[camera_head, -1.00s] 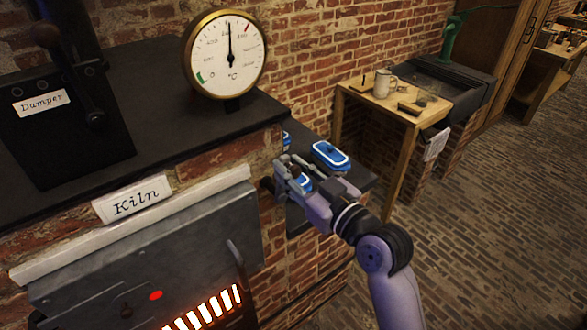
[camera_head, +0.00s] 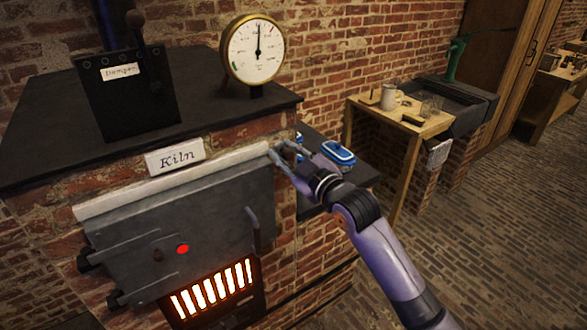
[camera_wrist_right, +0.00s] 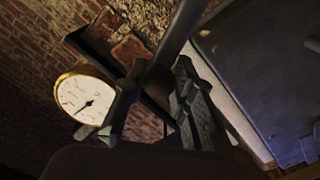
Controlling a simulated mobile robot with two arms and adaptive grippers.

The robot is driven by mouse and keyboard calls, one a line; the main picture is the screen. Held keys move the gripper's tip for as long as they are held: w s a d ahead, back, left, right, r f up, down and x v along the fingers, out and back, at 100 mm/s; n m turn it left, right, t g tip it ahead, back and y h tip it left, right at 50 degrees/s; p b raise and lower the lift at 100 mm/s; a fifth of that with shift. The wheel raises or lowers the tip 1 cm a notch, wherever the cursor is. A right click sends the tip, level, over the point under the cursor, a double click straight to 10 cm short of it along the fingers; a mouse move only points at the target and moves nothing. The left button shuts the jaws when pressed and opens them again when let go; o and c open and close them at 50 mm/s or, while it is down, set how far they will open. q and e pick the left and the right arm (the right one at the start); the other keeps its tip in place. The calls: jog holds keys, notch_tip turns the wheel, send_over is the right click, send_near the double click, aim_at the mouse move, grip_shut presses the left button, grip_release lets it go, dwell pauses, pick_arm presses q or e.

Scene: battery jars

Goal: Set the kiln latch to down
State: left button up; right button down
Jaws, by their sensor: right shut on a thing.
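The kiln front is a grey metal door (camera_head: 190,225) under a paper label reading Kiln (camera_head: 175,157). My right gripper (camera_head: 281,156) is at the door's upper right corner, at the side of the brickwork. In the right wrist view its fingers (camera_wrist_right: 152,100) are closed around a dark bar (camera_wrist_right: 182,35), which looks like the kiln latch. The fingers hide the held part, and the latch's angle is hard to tell in the head view. A grey upright handle (camera_head: 253,229) stands on the door's right side. My left gripper is not in view.
A round gauge (camera_head: 254,50) and a damper box (camera_head: 125,95) stand on the kiln top. A blue-and-white container (camera_head: 339,155) sits on a dark shelf behind my gripper. Glowing bars (camera_head: 214,287) lie below the door. A wooden table (camera_head: 400,117) is further right.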

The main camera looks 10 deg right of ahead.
jog(key=shift+a+r+n, duration=0.15)
jog(key=shift+r+n, duration=0.05)
jog(key=shift+n, duration=0.4)
jog(key=shift+s+a+f+n, duration=0.15)
jog(key=shift+a+n, duration=0.1)
jog(key=shift+n, duration=0.15)
jog(key=a+f+n, duration=0.1)
jog(key=n, duration=0.1)
jog(key=a+f+n, duration=0.1)
jog(key=f+n, duration=0.1)
jog(key=n, duration=0.1)
jog(key=s+a+f+n, duration=0.1)
jog(key=n, duration=0.2)
jog(key=shift+s+a+f, duration=0.1)
jog(key=shift+a+f, duration=0.25)
jog(key=f+n, duration=0.2)
jog(key=shift+s+a+n+b, duration=0.1)
jog(key=shift+a+n+b, duration=0.15)
jog(key=shift+n+b, duration=0.15)
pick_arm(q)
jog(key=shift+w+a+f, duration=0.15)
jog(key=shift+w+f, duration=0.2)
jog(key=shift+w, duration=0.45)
pick_arm(e)
jog(key=shift+f+n, duration=0.55)
jog(key=shift+n, duration=0.15)
jog(key=shift+f, duration=0.1)
